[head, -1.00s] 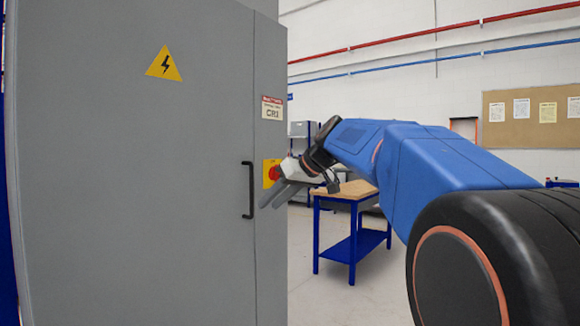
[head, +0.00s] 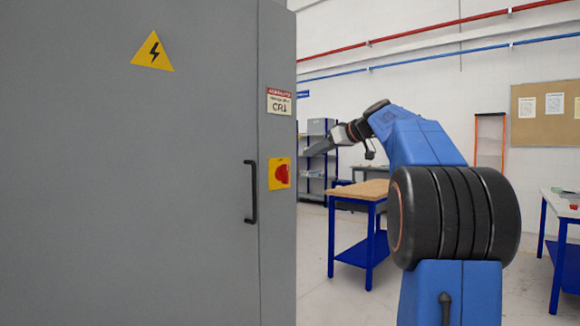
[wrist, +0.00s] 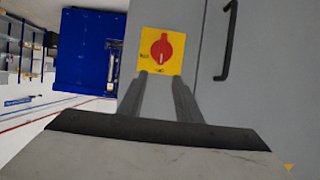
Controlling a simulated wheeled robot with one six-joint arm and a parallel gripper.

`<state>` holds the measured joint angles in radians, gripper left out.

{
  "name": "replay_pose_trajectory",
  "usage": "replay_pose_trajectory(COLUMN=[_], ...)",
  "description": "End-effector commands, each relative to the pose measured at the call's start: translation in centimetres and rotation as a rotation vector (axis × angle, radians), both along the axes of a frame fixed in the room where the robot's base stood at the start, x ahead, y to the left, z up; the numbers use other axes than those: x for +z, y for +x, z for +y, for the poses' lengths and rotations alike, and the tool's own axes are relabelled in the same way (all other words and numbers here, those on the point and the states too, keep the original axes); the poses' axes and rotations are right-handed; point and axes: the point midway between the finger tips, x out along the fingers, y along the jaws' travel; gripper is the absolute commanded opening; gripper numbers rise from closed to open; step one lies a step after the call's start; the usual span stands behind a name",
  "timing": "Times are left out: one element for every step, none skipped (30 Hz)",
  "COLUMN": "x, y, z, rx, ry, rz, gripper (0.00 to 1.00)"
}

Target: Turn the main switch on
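The main switch is a red rotary knob (head: 282,174) on a yellow plate (head: 272,184), on the grey cabinet's narrow right-hand panel. In the wrist view the knob (wrist: 162,49) is fully visible and its grip looks roughly upright in the picture; its small labels are too blurred to read surely. My gripper (head: 308,151) is up and to the right of the switch in the head view, apart from it. In the wrist view its two fingers (wrist: 160,76) are spread with an empty gap, their tips overlapping the plate's lower edge in the picture.
The cabinet (head: 130,190) fills the left, with a black door handle (head: 251,192) beside the switch, a warning triangle (head: 153,52) and a sign (head: 279,102). A blue table with a wooden top (head: 362,190) stands behind. Open floor lies right of the cabinet.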

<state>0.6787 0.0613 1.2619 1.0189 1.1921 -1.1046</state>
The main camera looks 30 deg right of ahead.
Motion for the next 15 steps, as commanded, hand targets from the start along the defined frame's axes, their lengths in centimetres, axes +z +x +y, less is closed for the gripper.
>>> replay_pose_trajectory(x=[-0.4, -0.6, -0.9, -1.1, -1.3, -1.6, -1.8, -2.0, -2.3, -2.5, -2.6, -2.9, -3.1, -3.4, -3.6], y=[0.9, 1.3, 1.9, 2.4, 2.8, 3.4, 3.9, 4.4, 5.0, 5.4, 5.9, 6.5, 7.0, 7.4, 8.0], z=[0.4, 0.6, 0.8, 1.0, 1.1, 1.4, 1.5, 1.7, 1.9, 2.1, 2.3, 2.5, 2.6, 2.8, 3.0], rx=[0.003, 0.003, 0.003, 0.002, 0.002, 0.003, 0.002, 0.002, 0.002, 0.001, 0.001, 0.003, 0.002, 0.001, 0.001], ry=[0.001, 0.0, 0.0, 0.0, 0.0, 0.0, 0.0, 0.001, 0.001, 0.001, 0.001, 0.001, 0.001, 0.001, 0.001], rz=[0.001, 0.002, 0.002, 0.001, 0.002, 0.002, 0.002, 0.003, 0.003, 0.002, 0.002, 0.001, 0.003, 0.002, 0.002], gripper=[0.31, 0.31, 0.31, 0.31, 0.31, 0.31, 0.31, 0.31, 0.31, 0.31, 0.31, 0.31, 0.31, 0.31, 0.31])
